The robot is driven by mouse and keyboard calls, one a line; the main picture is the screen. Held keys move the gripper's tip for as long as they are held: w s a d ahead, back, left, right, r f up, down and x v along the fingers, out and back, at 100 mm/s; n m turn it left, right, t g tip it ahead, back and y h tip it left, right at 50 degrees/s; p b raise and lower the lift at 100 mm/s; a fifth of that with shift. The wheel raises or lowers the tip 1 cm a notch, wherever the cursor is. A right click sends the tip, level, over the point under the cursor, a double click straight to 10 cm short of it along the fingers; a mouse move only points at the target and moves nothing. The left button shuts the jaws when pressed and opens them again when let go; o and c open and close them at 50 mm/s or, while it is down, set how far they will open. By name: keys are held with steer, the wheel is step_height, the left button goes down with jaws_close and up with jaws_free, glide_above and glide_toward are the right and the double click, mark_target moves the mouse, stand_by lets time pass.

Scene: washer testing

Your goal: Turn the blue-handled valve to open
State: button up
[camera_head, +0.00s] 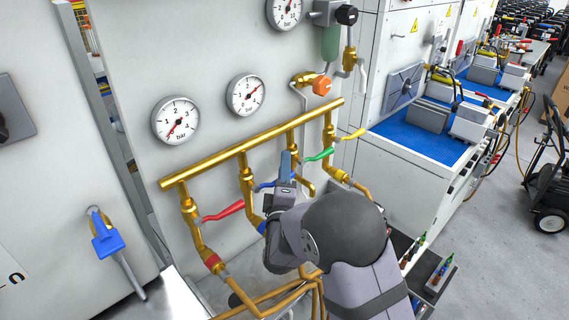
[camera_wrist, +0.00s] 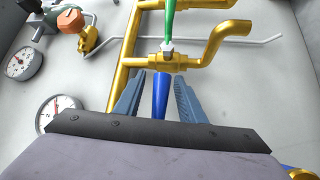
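The blue valve handle (camera_head: 266,186) shows in the head view on a brass pipe, partly hidden behind my gripper (camera_head: 287,165). In the wrist view the blue handle (camera_wrist: 161,95) lies between the two blue-grey fingers of my gripper (camera_wrist: 158,78). The fingers are apart, one on each side of the handle, with a visible gap on both sides. I cannot tell how deep the handle sits between them. Its near end is hidden by the gripper body.
The red handle (camera_head: 222,212) is to the left, the green handle (camera_head: 319,154) and yellow handle (camera_head: 353,134) to the right. A brass manifold pipe (camera_head: 222,156) runs above them. Pressure gauges (camera_head: 176,120) are on the panel. The green handle (camera_wrist: 169,18) also shows ahead in the wrist view.

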steer(key=shift+w, duration=0.4)
steer(key=shift+c, duration=0.2)
jaws_close()
